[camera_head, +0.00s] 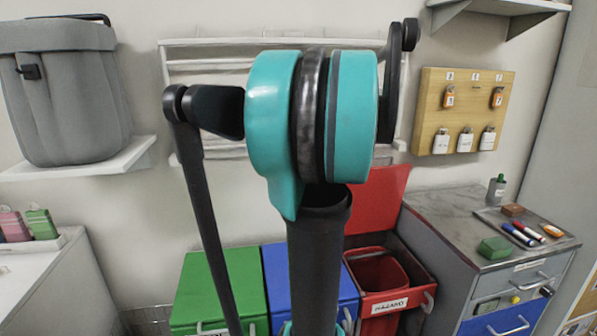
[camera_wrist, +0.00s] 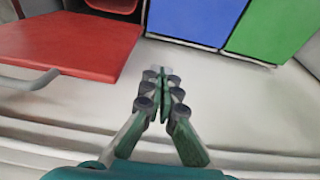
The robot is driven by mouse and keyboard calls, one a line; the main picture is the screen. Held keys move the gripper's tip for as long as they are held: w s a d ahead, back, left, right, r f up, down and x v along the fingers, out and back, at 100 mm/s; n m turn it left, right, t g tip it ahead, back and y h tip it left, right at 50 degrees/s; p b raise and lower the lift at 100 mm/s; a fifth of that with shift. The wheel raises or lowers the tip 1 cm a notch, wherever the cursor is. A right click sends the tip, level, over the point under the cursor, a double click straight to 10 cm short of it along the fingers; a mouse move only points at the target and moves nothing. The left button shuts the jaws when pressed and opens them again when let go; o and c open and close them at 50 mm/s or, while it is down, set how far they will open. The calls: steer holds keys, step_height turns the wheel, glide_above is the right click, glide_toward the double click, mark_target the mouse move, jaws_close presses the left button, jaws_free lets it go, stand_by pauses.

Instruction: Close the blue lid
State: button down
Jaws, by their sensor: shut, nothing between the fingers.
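The blue lid (camera_head: 279,269) lies flat on the middle bin and looks shut in the head view. The wrist view shows the blue lid (camera_wrist: 194,18) at the top, beyond my fingertips. My gripper (camera_wrist: 161,72) is shut and empty. It is over a pale surface in the wrist view, apart from the blue lid. I cannot make out my gripper in the head view.
The green lid (camera_head: 215,285) beside the blue one is down. The red lid (camera_head: 380,203) stands open over the red bin (camera_head: 378,270), and shows left of my gripper in the wrist view (camera_wrist: 70,45). A drawer cabinet (camera_head: 440,215) stands at right. A wall rack (camera_head: 225,55) is behind my arm.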

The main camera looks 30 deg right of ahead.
step_height(320, 180, up, 7)
steer(key=shift+f, duration=0.15)
stand_by(0.4)
steer(key=shift+s, duration=0.1)
